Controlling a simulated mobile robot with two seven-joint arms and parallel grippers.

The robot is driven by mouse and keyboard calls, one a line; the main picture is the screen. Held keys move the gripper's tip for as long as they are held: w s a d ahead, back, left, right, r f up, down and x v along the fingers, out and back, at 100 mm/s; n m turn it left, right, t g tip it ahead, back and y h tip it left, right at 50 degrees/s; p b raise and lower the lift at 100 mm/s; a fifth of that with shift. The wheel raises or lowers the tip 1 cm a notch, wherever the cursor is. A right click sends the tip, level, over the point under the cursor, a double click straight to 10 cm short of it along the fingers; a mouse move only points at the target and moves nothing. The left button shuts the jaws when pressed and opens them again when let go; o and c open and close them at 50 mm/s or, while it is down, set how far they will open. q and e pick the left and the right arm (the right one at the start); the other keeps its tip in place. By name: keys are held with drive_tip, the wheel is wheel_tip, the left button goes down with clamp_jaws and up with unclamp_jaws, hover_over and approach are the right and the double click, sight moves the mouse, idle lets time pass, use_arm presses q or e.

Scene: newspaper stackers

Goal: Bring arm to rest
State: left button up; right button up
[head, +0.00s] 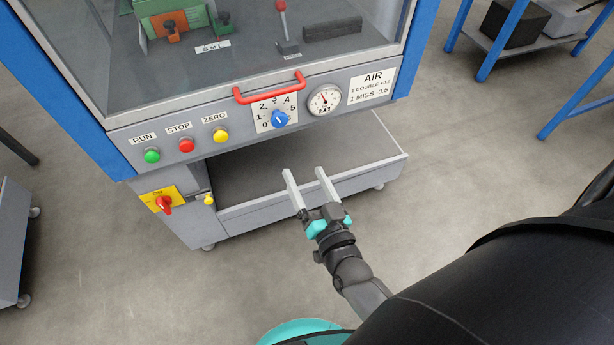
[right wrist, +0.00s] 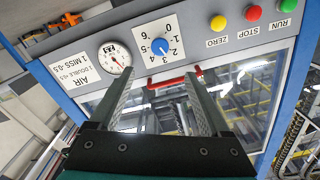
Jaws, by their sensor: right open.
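My right gripper (head: 305,190) is open and empty, its two pale fingers apart, in front of the machine's lower shelf in the head view. It points toward the control panel (head: 230,150) but is apart from it. My left gripper is not in view.
The panel carries a green RUN button (head: 152,156), red STOP button (head: 186,145), yellow ZERO button (head: 220,135) and a pressure gauge (head: 324,100). A red rotary switch (head: 164,204) sits lower left. The floor (head: 470,190) to the right is clear up to blue-legged tables.

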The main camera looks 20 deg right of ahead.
drive_tip(key=shift+f, duration=0.1)
idle(0.3)
drive_tip(key=s+f+n+g+y+p, duration=0.1)
drive_tip(key=s+f+n+g, duration=0.3)
drive_tip(key=f, duration=0.7)
drive_tip(key=s+f+n+g+y+p, duration=0.1)
drive_tip(key=s+f+g, duration=0.45)
drive_tip(key=f, duration=0.55)
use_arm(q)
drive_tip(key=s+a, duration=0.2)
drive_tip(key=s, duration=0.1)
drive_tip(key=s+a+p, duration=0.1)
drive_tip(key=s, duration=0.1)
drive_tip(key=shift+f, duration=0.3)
use_arm(e)
drive_tip(key=s+d+f+n+g, duration=0.1)
drive_tip(key=s+d+f+g, duration=0.1)
drive_tip(key=s, duration=0.3)
drive_tip(key=s+d+f+g+h, duration=0.1)
drive_tip(key=s+d+f+g, duration=0.1)
drive_tip(key=s+f, duration=0.2)
drive_tip(key=s+d+f+n+g, duration=0.1)
drive_tip(key=s+d+f+g, duration=0.1)
drive_tip(key=s, duration=0.6)
drive_tip(key=shift+d+f+n, duration=0.3)
drive_tip(key=shift+d+f, duration=0.2)
drive_tip(key=shift+f, duration=0.3)
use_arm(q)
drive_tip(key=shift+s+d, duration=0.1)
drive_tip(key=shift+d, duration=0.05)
